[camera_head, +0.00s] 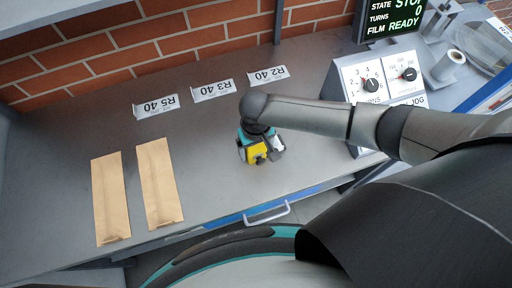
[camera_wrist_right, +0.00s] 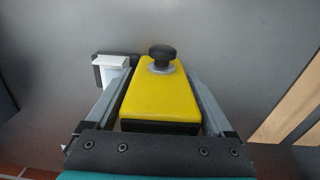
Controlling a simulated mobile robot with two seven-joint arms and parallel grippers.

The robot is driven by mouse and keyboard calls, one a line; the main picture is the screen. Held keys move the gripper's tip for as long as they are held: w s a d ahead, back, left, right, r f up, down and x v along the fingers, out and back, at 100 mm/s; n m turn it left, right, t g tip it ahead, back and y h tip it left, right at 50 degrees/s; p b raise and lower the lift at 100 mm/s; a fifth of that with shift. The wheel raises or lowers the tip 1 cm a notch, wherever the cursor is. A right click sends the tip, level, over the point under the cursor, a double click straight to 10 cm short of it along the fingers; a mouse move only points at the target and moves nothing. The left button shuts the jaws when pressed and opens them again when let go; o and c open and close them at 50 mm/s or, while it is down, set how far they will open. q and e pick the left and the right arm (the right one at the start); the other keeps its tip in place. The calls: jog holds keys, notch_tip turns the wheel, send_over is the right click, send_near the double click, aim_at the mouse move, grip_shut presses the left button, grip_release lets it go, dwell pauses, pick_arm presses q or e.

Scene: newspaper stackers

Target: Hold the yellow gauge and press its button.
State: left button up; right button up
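The yellow gauge (camera_head: 256,153) is at my right gripper (camera_head: 261,148), over the middle of the grey bench in the head view. In the right wrist view the gauge (camera_wrist_right: 160,97) has a yellow top, a black lower body and a round black button (camera_wrist_right: 162,54) at its far end. The fingers of my right gripper (camera_wrist_right: 161,78) lie along both its sides, shut on it. The button is free, with nothing touching it. I cannot tell whether the gauge rests on the bench or is slightly raised. My left gripper is not in view.
A small white block (camera_wrist_right: 112,69) with a dark part is just left of the fingers in the wrist view. Two tan paper strips (camera_head: 110,200) lie at left. Paper labels (camera_head: 212,90) lie near the brick wall. A dial panel (camera_head: 368,84) stands at right.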

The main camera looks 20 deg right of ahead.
grip_shut()
dwell(0.5)
dwell(0.8)
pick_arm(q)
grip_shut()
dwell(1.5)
